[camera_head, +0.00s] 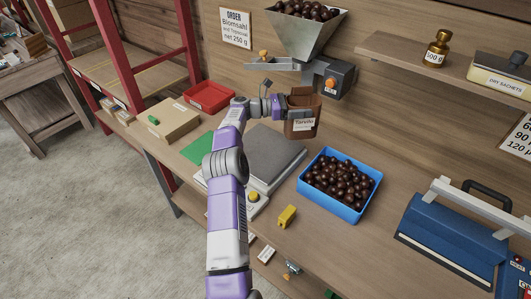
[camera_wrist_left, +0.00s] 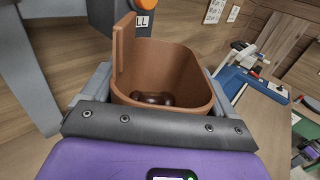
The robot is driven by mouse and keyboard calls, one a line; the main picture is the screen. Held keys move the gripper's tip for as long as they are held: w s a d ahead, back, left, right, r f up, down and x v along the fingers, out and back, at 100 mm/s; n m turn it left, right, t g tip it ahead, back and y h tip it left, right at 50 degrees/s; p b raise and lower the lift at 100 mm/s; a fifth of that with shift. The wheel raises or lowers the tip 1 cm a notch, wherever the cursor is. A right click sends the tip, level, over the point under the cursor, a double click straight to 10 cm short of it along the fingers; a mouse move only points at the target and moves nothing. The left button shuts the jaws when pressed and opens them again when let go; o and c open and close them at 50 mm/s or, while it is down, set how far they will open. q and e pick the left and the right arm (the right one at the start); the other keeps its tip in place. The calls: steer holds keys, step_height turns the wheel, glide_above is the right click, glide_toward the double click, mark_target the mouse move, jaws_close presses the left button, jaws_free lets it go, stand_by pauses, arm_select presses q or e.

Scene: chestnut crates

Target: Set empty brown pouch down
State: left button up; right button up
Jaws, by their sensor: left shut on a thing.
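The brown pouch (camera_head: 303,128) has a pale label and is held upright in the air under the funnel hopper, above the back of the grey scale (camera_head: 273,150). My left gripper (camera_head: 290,112) is shut on it. In the left wrist view the pouch (camera_wrist_left: 185,70) is open at the top, between the fingers (camera_wrist_left: 158,95). A few dark, shiny round things, like chestnuts (camera_wrist_left: 152,98), show at its bottom, so it does not look empty. My right gripper is not in view.
The metal hopper (camera_head: 305,38) holds chestnuts; its dispenser (camera_head: 333,78) is close above the pouch. A blue crate (camera_head: 328,205) of chestnuts stands right of the scale.

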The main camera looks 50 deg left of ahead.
mark_target(295, 91)
arm_select(q)
steer(key=s+a+r+n+t+y, duration=0.1)
steer(key=y, duration=0.1)
steer(key=s+a+r+n+y+b, duration=0.1)
steer(key=n+y, duration=0.1)
steer(key=s+a+r+n+t+y+b, duration=0.1)
steer(key=a+y, duration=0.1)
steer(key=shift+a+r+t, duration=0.1)
steer(key=shift+r+t, duration=0.2)
steer(key=s+a+f+n+y+b, duration=0.2)
steer(key=s+n+y, duration=0.2)
steer(key=s+y, duration=0.25)
step_height(295, 91, down, 11)
steer(key=n+y+b, duration=0.1)
steer(key=b, duration=0.1)
steer(key=shift+s+d+r, duration=0.15)
steer(key=shift+s+d, duration=0.05)
steer(key=shift+b, duration=0.4)
steer(key=o, duration=1.6)
steer(key=shift+f+y, duration=0.25)
steer(key=shift+f, duration=0.05)
steer(key=shift+o, duration=1)
steer(key=shift+r, duration=0.1)
